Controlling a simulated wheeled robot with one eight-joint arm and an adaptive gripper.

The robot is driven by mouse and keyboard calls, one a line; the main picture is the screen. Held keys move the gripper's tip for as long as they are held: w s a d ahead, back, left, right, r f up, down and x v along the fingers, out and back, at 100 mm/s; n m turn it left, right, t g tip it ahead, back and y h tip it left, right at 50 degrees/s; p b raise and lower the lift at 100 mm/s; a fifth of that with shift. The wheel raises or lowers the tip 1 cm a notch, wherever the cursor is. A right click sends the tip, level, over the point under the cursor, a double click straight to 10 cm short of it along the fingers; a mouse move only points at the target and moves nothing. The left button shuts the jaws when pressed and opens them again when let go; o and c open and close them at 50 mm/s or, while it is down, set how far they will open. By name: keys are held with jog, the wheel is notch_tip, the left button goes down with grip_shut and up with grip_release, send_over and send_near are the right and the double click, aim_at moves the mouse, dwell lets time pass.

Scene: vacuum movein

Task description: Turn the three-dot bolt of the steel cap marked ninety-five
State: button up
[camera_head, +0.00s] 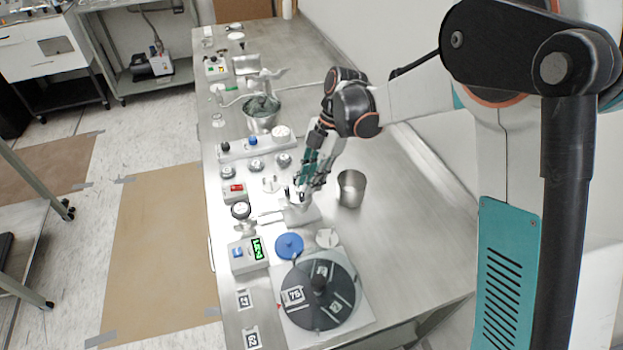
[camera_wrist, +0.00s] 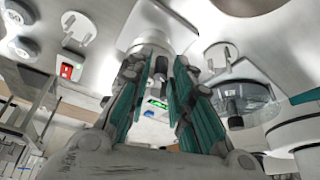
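My gripper (camera_head: 304,188) points down over a pale metal fixture (camera_head: 301,214) on the steel bench. In the wrist view, my teal-lined fingers (camera_wrist: 161,70) stand apart with a gap between them. Their tips are close to a pale round cylinder (camera_wrist: 158,28); I cannot tell whether they touch it. Small round metal pieces with dark centres (camera_head: 228,172) (camera_head: 283,160) sit left of and beyond my gripper. I cannot read a ninety-five mark or make out three dots on any cap; my fingers hide part of the fixture.
A steel cup (camera_head: 351,188) stands close right of my gripper. Nearer are a blue disc (camera_head: 289,246), a grey dial marked 75 (camera_head: 344,302) and a box with a green display (camera_head: 248,253). A bowl (camera_head: 261,118) stands farther back. The right side of the bench is clear.

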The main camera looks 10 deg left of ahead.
jog(key=shift+c, duration=0.2)
grip_shut()
jog(key=m+t+y, duration=0.1)
jog(key=m, duration=0.3)
jog(key=shift+s+d, duration=0.1)
jog(key=shift+s, duration=0.05)
jog(key=m+t, duration=0.1)
jog(key=m, duration=0.1)
jog(key=m+t, duration=0.1)
jog(key=m, duration=0.2)
jog(key=shift+s+m+t, duration=0.1)
jog(key=shift+m+t, duration=0.2)
dwell(0.5)
